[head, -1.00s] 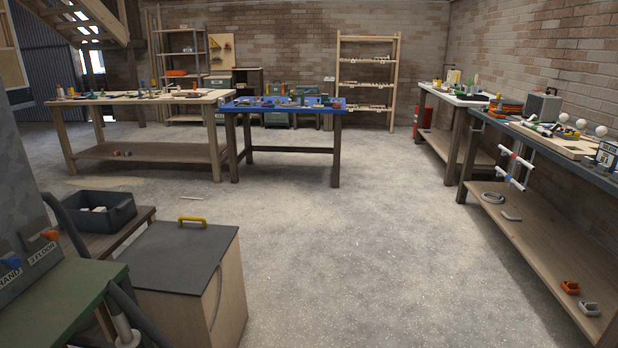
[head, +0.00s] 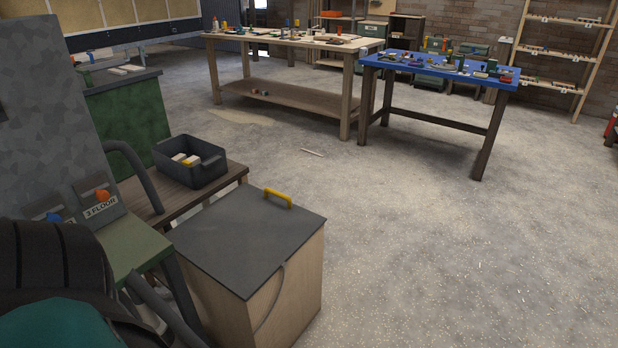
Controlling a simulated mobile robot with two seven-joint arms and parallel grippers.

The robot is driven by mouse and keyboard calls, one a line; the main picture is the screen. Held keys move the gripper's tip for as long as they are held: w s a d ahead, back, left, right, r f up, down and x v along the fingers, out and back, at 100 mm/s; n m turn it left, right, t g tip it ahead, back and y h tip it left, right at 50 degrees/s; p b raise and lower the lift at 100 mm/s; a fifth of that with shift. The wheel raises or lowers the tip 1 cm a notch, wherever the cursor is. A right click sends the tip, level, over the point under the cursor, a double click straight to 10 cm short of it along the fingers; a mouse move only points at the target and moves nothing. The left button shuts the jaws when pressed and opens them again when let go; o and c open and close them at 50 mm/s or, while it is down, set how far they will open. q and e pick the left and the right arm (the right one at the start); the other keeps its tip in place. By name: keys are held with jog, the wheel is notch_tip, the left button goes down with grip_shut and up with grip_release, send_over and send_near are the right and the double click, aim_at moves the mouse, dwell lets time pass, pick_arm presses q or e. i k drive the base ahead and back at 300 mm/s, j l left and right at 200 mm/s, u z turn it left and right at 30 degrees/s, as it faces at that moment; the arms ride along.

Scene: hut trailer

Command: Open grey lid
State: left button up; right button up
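The grey lid (head: 241,240) lies flat and closed on top of a light wooden box (head: 290,290) in the lower middle of the head view. A yellow handle (head: 278,198) sits on the lid near its far edge. The inside of the box is hidden by the lid. Neither of my grippers shows. A dark ribbed shape and a teal rounded part at the lower left corner may be part of my own arm, but no fingers are visible there.
A low wooden table (head: 232,176) with a black bin (head: 190,163) stands behind and left of the box. A green machine stand (head: 135,245) with switches is close at left. A blue bench (head: 440,68) is farther back. Floor to the right is open.

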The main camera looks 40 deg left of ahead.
aim_at(241, 239)
jog(key=i+l+u, duration=0.1)
jog(key=i+u, duration=0.25)
jog(key=i, duration=0.25)
jog(key=i+l+u, duration=0.3)
jog(key=i, duration=0.25)
jog(key=i+u, duration=0.2)
jog(key=u, duration=0.2)
jog(key=i+l+u, duration=0.15)
jog(key=u, duration=0.25)
jog(key=i+l+u, duration=0.2)
jog(key=u, duration=0.15)
jog(key=i+l+u, duration=0.15)
jog(key=u, duration=0.25)
jog(key=i+l+u, duration=0.1)
jog(key=u, duration=0.3)
jog(key=i+l+u, duration=0.1)
jog(key=l+u, duration=0.15)
jog(key=u, duration=0.15)
jog(key=i+l+u, duration=0.15)
jog(key=u, duration=0.3)
jog(key=i+l+u, duration=0.1)
jog(key=l+u, duration=0.35)
jog(key=i+l+u, duration=0.1)
jog(key=l+u, duration=0.2)
jog(key=u, duration=0.15)
